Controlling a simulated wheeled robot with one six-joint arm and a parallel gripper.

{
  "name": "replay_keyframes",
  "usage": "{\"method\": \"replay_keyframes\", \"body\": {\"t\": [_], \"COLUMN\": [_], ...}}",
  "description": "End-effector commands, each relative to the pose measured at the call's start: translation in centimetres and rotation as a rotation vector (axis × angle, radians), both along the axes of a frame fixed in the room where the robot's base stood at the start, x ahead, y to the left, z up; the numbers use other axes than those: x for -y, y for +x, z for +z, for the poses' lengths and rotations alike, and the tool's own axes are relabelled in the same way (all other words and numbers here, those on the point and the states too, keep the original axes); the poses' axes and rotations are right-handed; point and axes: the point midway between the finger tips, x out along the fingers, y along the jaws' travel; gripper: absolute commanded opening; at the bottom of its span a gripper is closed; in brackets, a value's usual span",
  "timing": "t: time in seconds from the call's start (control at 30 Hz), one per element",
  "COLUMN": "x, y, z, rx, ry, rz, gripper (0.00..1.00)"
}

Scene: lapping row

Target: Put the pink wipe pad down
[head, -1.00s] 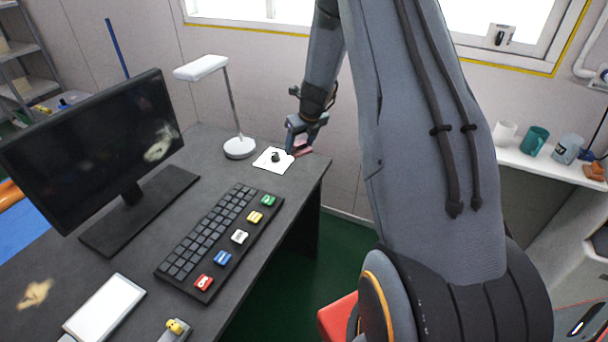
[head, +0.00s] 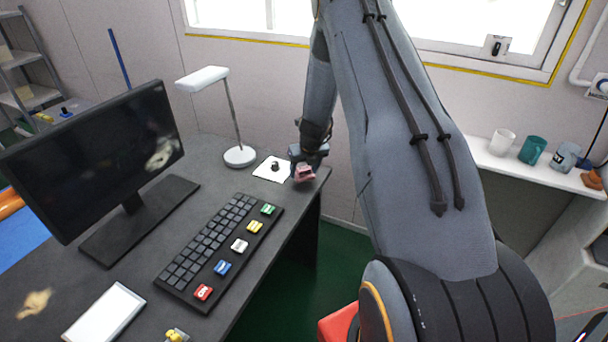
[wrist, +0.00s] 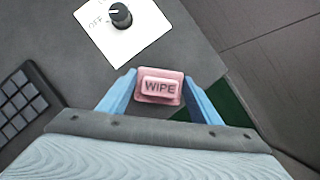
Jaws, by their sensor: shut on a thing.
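The pink wipe pad (wrist: 160,86), marked WIPE, sits between the two blue fingers of my gripper (wrist: 160,93) in the wrist view. The gripper is shut on it. In the head view the pad (head: 304,173) shows below my gripper (head: 305,168), near the far right corner of the dark desk (head: 215,172). I cannot tell whether the pad touches the desk top.
A white card with a black knob (wrist: 121,15) lies just beyond the pad, left of it in the head view. A white lamp (head: 239,156) and a keyboard with coloured keys (head: 212,250) stand on the desk. The desk edge drops to a green floor (head: 275,285).

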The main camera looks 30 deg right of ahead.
Motion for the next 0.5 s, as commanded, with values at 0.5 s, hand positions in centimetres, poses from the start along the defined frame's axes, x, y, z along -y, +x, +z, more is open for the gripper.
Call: {"method": "replay_keyframes", "body": {"t": [0.5], "x": [0.0], "y": [0.1], "z": [-2.2], "rx": [0.001], "ry": [0.0], "rz": [0.0], "gripper": [0.33]}}
